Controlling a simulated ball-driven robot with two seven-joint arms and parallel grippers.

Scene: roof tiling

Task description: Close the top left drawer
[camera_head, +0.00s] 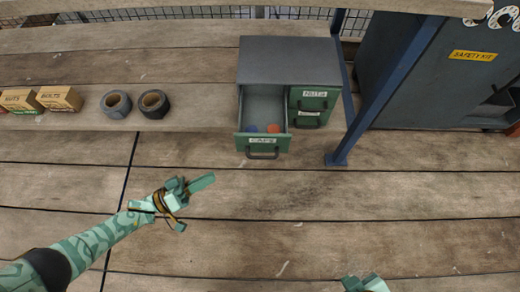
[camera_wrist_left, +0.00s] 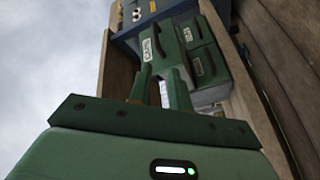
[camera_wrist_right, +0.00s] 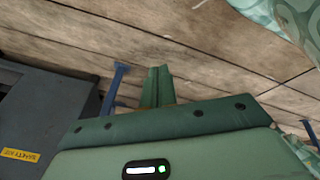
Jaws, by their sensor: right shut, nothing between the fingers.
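A small drawer cabinet (camera_head: 288,52) with a grey top and green fronts stands on the wooden shelf. Its left drawer (camera_head: 263,144), with a white label that seems to read CAPS, is pulled well out; a blue and an orange item lie inside. The drawer front also shows in the left wrist view (camera_wrist_left: 152,46), beyond the fingers. My left gripper (camera_head: 197,196) is open and empty, below and left of the drawer, apart from it; its spread fingers show in its wrist view (camera_wrist_left: 160,78). My right gripper (camera_head: 366,283) is shut and empty at the bottom edge; its fingers meet in its wrist view (camera_wrist_right: 157,72).
The right-hand drawers (camera_head: 314,98) look shut. A blue post (camera_head: 385,85) stands right of the cabinet, before a grey safety kit locker (camera_head: 480,85). Two dark rolls (camera_head: 117,104) and small boxes (camera_head: 58,98) sit on the left. The planks below the drawer are clear.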

